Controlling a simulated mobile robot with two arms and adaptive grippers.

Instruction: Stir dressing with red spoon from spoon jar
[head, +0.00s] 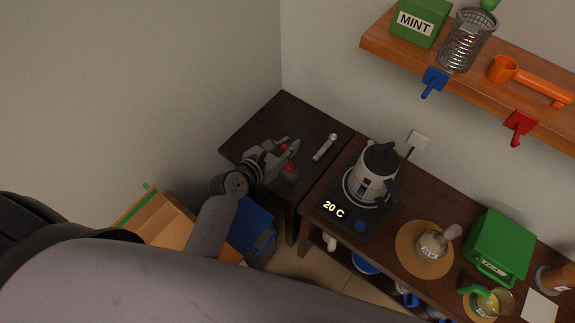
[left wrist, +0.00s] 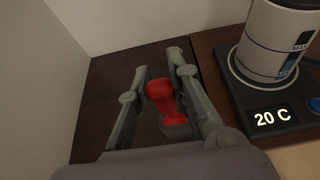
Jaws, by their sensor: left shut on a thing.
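My left gripper (head: 292,157) is over the dark side table at the left, its fingers closed around a red thing. In the left wrist view the red thing (left wrist: 160,96) sits between the fingers, with a rounded upper end and a narrower lower part; it may be the red spoon, but its full shape is hidden. A wire-mesh cup (head: 464,45) with a green thing in its top stands on the shelf and may be the spoon jar. A clear jug (head: 494,303) with a green handle and yellow contents, perhaps the dressing, stands at the lower right. My right gripper is out of view.
A kettle (head: 373,180) stands on a black base reading 20 C. A glass jar (head: 431,245) stands on a round mat (head: 408,263). A silver thing (head: 325,147) lies on the side table (head: 262,117).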

